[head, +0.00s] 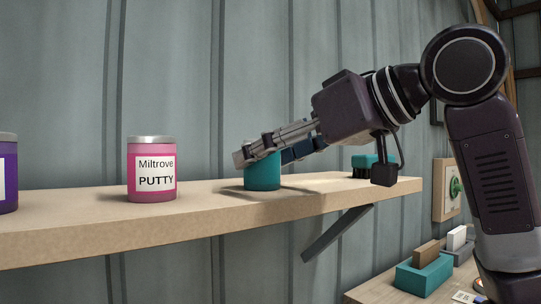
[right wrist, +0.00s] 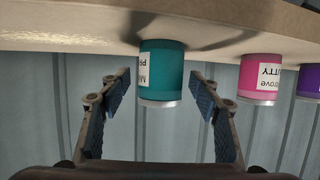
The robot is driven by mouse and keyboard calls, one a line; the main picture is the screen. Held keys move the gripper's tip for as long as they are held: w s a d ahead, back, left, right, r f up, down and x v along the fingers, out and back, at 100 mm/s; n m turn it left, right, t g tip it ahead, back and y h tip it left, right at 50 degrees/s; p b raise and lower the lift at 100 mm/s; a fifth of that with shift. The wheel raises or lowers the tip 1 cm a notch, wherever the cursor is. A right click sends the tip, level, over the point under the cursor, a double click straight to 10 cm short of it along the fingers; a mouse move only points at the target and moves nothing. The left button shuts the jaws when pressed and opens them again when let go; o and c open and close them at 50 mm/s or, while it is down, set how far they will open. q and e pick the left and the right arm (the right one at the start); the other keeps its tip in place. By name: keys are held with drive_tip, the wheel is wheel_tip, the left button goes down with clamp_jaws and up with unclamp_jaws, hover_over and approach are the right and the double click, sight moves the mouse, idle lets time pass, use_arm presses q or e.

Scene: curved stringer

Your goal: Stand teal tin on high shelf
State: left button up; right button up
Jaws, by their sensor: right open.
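The teal tin (head: 263,175) stands upright on the high wooden shelf (head: 100,233), right of the pink tin. In the head view its upper part is hidden behind my right gripper (head: 252,152). In the right wrist view, which is upside down, the teal tin (right wrist: 161,72) shows between the two open fingers of my right gripper (right wrist: 160,97), with a gap on each side. Its base rests on the shelf. My left gripper is not in view.
A pink putty tin (head: 152,168) and a purple tin (head: 8,174) stand left along the shelf. A teal brush (head: 372,161) lies near the shelf's right end. Below right, a workbench (head: 385,288) holds a teal tray (head: 424,274) with blocks. Bare shelf lies between the pink and teal tins.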

drive_tip(key=shift+r, duration=0.2)
drive_tip(key=b+v, duration=0.4)
drive_tip(key=v, duration=0.7)
drive_tip(key=shift+s+d, duration=0.3)
